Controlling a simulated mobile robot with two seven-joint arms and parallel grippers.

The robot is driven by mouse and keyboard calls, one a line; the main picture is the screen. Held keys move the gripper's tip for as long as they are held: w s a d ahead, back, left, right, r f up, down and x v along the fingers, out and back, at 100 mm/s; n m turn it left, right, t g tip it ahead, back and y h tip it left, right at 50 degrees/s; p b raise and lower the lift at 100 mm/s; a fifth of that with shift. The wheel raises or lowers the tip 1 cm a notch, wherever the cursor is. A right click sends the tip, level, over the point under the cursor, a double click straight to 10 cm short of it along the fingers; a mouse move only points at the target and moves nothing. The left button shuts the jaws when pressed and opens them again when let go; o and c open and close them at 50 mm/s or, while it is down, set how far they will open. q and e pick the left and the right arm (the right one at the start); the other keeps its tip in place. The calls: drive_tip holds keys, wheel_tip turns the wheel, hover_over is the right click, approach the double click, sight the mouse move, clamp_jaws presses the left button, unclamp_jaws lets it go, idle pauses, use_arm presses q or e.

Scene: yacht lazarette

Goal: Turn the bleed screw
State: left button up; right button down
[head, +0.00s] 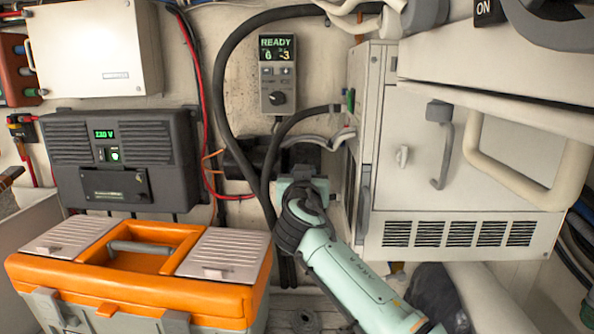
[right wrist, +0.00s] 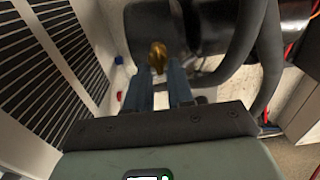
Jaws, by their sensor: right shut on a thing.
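The brass bleed screw (right wrist: 157,55) shows in the right wrist view, on the dark rounded body (right wrist: 195,28) of a hose-fed unit. My right gripper (right wrist: 160,72) has its two blue fingers either side of the screw and is shut on it. In the head view my right arm reaches up from the lower right, and its gripper (head: 303,180) is at the dark unit (head: 245,160) on the back wall. The screw is hidden there behind the gripper. My left gripper is in neither view.
Thick black hoses (head: 222,110) run close to the left of my right gripper. A white vented cabinet (head: 440,232) stands just right of it. An orange toolbox (head: 140,262) fills the lower left. A control panel (head: 277,75) reading READY hangs above.

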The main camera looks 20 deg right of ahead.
drive_tip(key=shift+a+n, duration=0.3)
drive_tip(key=shift+n, duration=0.1)
drive_tip(key=shift+w+a+f+n, duration=0.1)
drive_tip(key=shift+a+n, duration=0.1)
drive_tip(key=shift+n, duration=1.35)
drive_tip(key=shift+w+a+n, duration=0.1)
drive_tip(key=shift+a+n, duration=0.05)
drive_tip(key=shift+n, duration=1.4)
drive_tip(key=c, duration=1)
unclamp_jaws()
drive_tip(key=shift+d, duration=0.1)
drive_tip(key=shift+d+b, duration=0.1)
drive_tip(key=shift+b, duration=0.2)
